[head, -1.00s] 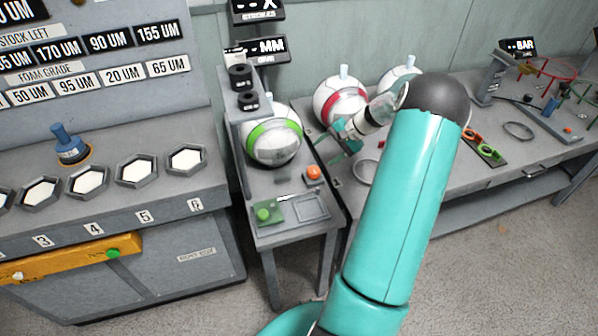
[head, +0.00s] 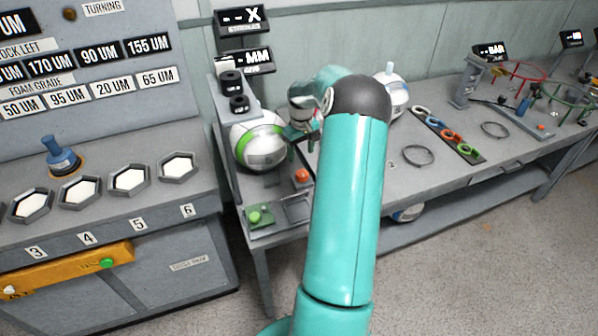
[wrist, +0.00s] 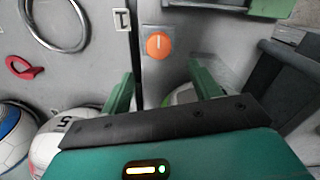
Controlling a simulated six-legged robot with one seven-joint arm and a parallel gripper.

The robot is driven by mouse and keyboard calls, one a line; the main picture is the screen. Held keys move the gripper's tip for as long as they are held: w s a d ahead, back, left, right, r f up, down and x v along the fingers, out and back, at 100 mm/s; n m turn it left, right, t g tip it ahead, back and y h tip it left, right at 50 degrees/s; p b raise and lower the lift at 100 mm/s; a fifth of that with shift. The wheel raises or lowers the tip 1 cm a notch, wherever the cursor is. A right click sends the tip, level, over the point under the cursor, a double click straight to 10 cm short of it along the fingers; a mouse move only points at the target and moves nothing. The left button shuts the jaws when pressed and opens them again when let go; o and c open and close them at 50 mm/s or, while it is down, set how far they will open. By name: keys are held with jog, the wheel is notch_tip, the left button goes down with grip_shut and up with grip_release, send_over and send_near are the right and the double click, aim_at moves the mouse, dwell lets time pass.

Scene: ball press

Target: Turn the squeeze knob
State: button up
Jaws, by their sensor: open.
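An orange round knob (head: 302,175) with a white mark on its top sits on the grey press bench (head: 277,222), in front of a white ball with a green band (head: 256,155). In the wrist view the knob (wrist: 160,45) shows beyond and between my fingertips, apart from them. My gripper (wrist: 161,78) is open, with nothing between its green fingers. In the head view my gripper (head: 303,131) is beside the green-banded ball, partly hidden by my arm. Two black cylinders (head: 231,84) are on the grey post; I cannot tell which part is labelled squeeze.
Display boxes (head: 243,20) stand above the post. A long table (head: 450,160) on the right holds coloured rings and a white ball (head: 391,92). Grey floor is free in front.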

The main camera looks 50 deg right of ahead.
aim_at(302, 173)
jog(key=f, duration=0.9)
jog(key=shift+s, duration=0.2)
jog(key=shift+d, duration=0.1)
jog(key=c, duration=1)
